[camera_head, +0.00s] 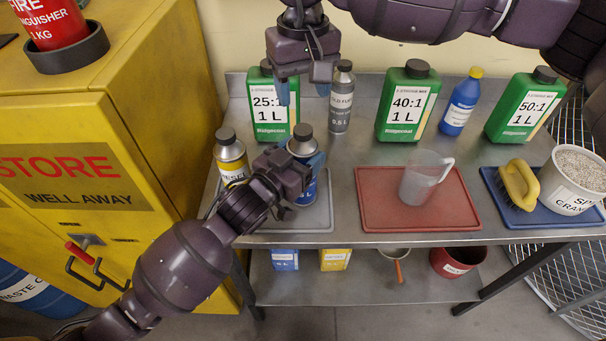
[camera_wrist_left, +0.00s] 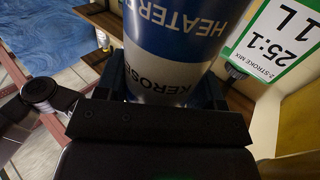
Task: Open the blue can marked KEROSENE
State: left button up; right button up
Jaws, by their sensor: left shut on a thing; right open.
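The blue can marked KEROSENE (camera_head: 316,163) stands upright over the grey mat (camera_head: 308,222) at the left of the bench, its dark cap on. Its label shows upside down in the left wrist view (camera_wrist_left: 188,45), between the fingers. My left gripper (camera_head: 299,184) is shut on the can's body from the lower left and hides part of it. I cannot tell whether the can touches the mat. My right gripper (camera_head: 303,84) is open and empty, pointing down above and behind the can, in front of the green 25:1 bottle (camera_head: 268,117).
A grey fuel bottle (camera_head: 341,103) and the green 40:1 bottle (camera_head: 404,105) stand behind. A clear jug (camera_head: 418,183) is on the red mat (camera_head: 377,207). The yellow cabinet (camera_head: 150,80) bounds the left.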

aim_at(303, 129)
pick_arm(q)
grip_shut()
pick_arm(e)
jog(key=shift+s+f, duration=0.1)
jog(key=shift+f, duration=0.05)
jog(key=m, duration=0.6)
jog(key=shift+a+m, duration=0.1)
jog(key=shift+m, duration=0.3)
jog(key=m, duration=2.7)
jog(key=shift+m, duration=0.4)
jog(key=m, duration=0.9)
jog(key=shift+r+m, duration=0.2)
jog(key=shift+m, duration=0.1)
jog(key=m, duration=0.5)
jog(key=shift+f, duration=4.05)
